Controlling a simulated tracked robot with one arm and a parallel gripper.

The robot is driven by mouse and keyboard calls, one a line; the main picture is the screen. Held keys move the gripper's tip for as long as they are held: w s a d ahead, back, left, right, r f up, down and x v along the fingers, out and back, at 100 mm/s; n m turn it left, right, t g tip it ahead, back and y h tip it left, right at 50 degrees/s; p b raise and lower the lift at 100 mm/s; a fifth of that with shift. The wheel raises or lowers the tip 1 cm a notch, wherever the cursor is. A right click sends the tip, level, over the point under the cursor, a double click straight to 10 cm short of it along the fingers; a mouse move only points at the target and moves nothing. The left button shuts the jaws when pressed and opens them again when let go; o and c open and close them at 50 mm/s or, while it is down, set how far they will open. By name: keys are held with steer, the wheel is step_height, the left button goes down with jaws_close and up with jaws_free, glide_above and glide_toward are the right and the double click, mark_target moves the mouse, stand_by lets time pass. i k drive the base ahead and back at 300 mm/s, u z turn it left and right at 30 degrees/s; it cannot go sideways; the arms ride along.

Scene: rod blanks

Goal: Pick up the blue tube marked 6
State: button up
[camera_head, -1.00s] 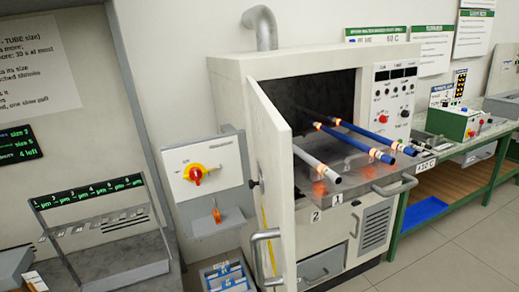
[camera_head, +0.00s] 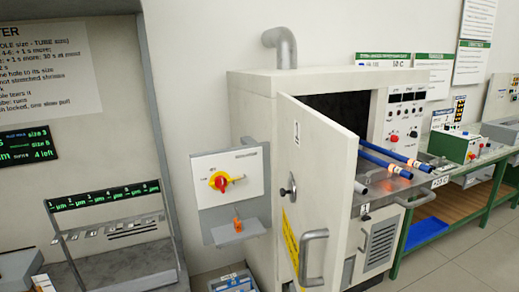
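Two blue tubes, an upper one (camera_head: 396,153) and a lower one (camera_head: 377,163), stick out of the open chamber of a white oven (camera_head: 330,85) over a metal shelf (camera_head: 405,190). They have pale, orange-glowing bands near their front ends. A grey-white tube end (camera_head: 361,187) shows beside them at the door's edge. I cannot read a 6 on any tube. The open oven door (camera_head: 315,190) hides part of the chamber and the rest of the grey tube. My gripper is not in view.
A red-and-yellow switch box (camera_head: 228,180) stands left of the oven. A rack with numbered green displays (camera_head: 105,195) is at far left. A green-framed bench (camera_head: 460,200) stands right. The door, with its handle (camera_head: 312,255), juts toward me. Floor is clear at lower right.

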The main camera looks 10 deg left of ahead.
mark_target(401, 172)
steer(key=u, duration=0.1)
steer(key=i, duration=1)
steer(key=z, duration=0.05)
